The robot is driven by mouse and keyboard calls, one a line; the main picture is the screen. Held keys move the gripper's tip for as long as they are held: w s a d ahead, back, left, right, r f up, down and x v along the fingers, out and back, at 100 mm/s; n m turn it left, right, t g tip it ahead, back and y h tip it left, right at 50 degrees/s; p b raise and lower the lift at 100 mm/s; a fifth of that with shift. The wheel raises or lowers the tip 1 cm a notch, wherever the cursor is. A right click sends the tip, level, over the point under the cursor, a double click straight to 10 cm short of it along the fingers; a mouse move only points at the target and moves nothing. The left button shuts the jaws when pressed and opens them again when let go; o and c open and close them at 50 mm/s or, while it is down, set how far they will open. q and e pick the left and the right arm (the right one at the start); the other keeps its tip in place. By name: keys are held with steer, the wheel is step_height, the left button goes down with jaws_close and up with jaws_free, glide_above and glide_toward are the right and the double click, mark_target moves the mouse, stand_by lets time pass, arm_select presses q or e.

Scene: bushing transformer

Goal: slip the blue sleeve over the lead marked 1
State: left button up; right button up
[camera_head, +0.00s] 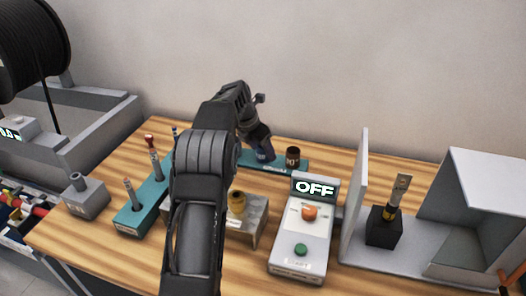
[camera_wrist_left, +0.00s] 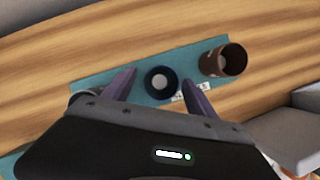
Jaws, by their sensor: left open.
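The blue sleeve (camera_wrist_left: 160,83) stands on a teal tray (camera_wrist_left: 98,84), seen nearly from above in the left wrist view as a dark blue ring with a pale centre. My left gripper (camera_wrist_left: 160,78) is open, with one finger on each side of the sleeve; I cannot tell if they touch it. In the head view my left gripper (camera_head: 260,148) reaches down at the back tray, largely hiding the sleeve. Several leads, such as the front one (camera_head: 130,192), stand upright in a teal rack (camera_head: 137,216) at left; their numbers are unreadable. My right gripper is out of view.
A brown sleeve (camera_head: 292,157) stands right of the gripper on the same tray. A control box reading OFF (camera_head: 300,235), a metal block with a brass part (camera_head: 237,203), a grey fixture (camera_head: 83,197) and a grey open housing (camera_head: 410,250) stand around. My left arm hides the middle.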

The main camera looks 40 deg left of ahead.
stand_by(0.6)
arm_select(q)
steer(key=c, duration=1.4)
step_height(320, 180, up, 10)
stand_by(0.5)
step_height(320, 180, up, 4)
steer(key=p, duration=0.5)
steer(key=shift+r+p, duration=0.25)
steer(key=shift+p, duration=0.15)
